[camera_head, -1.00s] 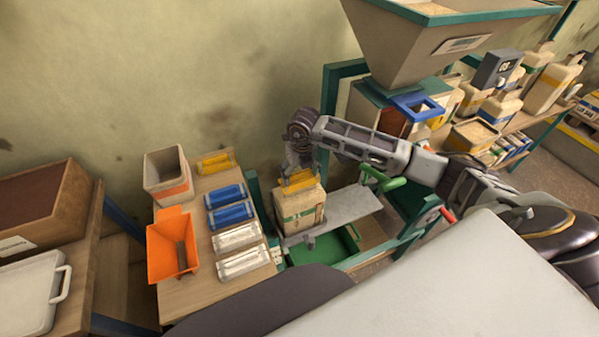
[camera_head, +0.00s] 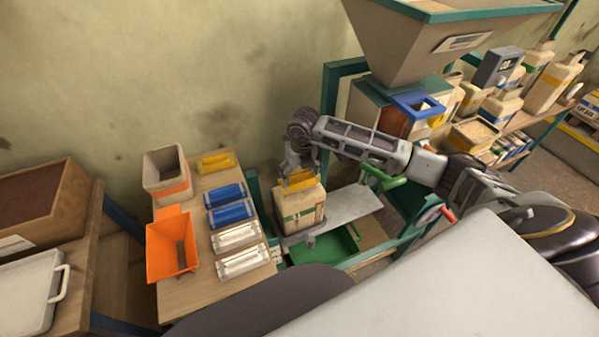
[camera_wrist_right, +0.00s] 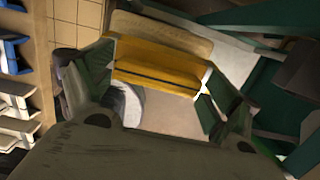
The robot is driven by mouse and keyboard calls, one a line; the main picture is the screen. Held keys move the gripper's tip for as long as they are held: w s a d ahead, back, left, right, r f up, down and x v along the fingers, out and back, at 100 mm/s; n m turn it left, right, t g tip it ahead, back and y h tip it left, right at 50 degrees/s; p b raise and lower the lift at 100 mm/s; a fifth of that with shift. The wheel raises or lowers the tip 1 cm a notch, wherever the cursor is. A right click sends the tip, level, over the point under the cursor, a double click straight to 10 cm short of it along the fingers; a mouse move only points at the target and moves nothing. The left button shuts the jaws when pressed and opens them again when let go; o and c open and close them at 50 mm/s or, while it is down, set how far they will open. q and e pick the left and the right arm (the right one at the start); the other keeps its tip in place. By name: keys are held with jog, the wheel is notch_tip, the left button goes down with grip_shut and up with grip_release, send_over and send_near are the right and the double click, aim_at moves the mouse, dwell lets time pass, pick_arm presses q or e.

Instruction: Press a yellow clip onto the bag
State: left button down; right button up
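A yellow clip (camera_head: 300,181) sits at the top of a tan bag (camera_head: 299,211), which stands upright on a grey platform. My right gripper (camera_head: 299,176) points down over the bag with its fingers at the clip. In the right wrist view, my right gripper (camera_wrist_right: 157,83) has a finger at each end of the yellow clip (camera_wrist_right: 157,66) and is shut on it. The clip lies across the bag's top; whether it is fully seated cannot be told. Another yellow clip (camera_head: 215,162) lies on the wooden table. My left gripper is not in view.
Blue clips (camera_head: 230,214) and white clips (camera_head: 238,249) lie in a row on the wooden table (camera_head: 196,286). An orange scoop (camera_head: 171,246) and an open bin (camera_head: 166,172) stand beside them. A large hopper (camera_head: 432,45) hangs above the green frame, with a green tray (camera_head: 322,246) below.

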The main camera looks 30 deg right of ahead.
jog(key=shift+o, duration=0.2)
jog(key=shift+r, duration=0.15)
notch_tip(320, 180, up, 12)
jog(key=s, duration=0.1)
jog(key=shift+s, duration=0.2)
dwell(0.6)
jog(key=shift+a, duration=0.1)
